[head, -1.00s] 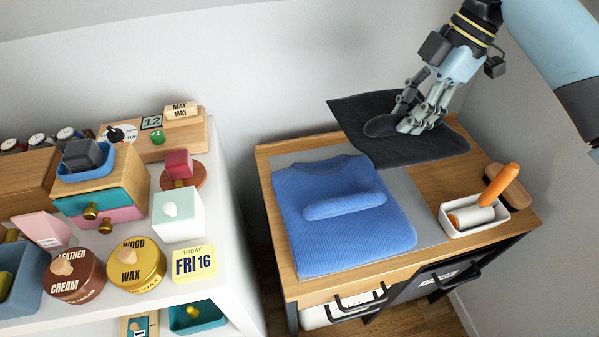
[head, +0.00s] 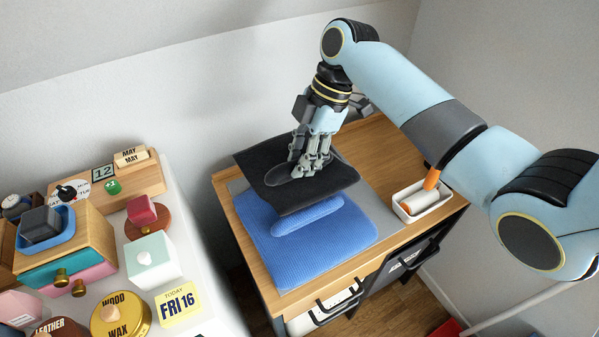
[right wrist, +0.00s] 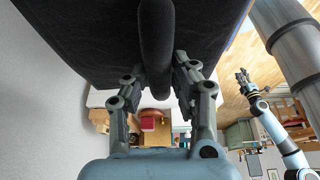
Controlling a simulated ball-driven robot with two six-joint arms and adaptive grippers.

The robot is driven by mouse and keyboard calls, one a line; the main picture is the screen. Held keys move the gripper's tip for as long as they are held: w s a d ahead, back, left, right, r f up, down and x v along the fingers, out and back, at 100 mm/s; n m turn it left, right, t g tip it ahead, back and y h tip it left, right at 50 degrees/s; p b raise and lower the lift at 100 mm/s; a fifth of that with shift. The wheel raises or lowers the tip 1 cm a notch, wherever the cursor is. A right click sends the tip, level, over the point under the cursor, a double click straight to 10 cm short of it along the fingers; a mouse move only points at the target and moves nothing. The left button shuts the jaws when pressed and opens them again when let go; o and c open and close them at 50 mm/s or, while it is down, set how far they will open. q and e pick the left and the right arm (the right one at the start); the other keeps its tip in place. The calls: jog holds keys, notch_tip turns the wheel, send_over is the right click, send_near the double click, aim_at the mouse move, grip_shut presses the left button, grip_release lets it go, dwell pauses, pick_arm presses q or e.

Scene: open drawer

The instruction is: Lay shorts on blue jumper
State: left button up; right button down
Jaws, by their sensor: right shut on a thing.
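The shorts (head: 262,162) are a flat black cloth with a raised ridge along the middle. My right gripper (head: 304,172) is shut on this ridge and holds the shorts level above the blue jumper (head: 315,260). In the right wrist view the shorts (right wrist: 100,40) hang from the ridge between my right fingers (right wrist: 158,85). The blue jumper lies folded on the wooden cabinet top, with a raised blue roll on it. The shorts hide its far part. My left gripper (right wrist: 243,76) shows small in the right wrist view; its jaw state is unclear.
A grey mat (head: 377,205) lies under the jumper. A white tray (head: 408,210) with an orange-handled roller (head: 420,200) stands to the right. On the left, a white shelf unit holds small drawers (head: 65,245), tins (head: 120,318) and a calendar block (head: 178,302).

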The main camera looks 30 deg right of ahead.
jog(key=shift+w+a+f, duration=0.1)
jog(key=shift+a+f, duration=0.05)
jog(key=shift+f, duration=0.1)
notch_tip(320, 180, down, 4)
jog(key=shift+r, duration=0.1)
jog(key=shift+f+b, duration=0.45)
jog(key=shift+f, duration=0.1)
jog(key=c, duration=1.1)
grip_release()
jog(key=shift+o, duration=0.2)
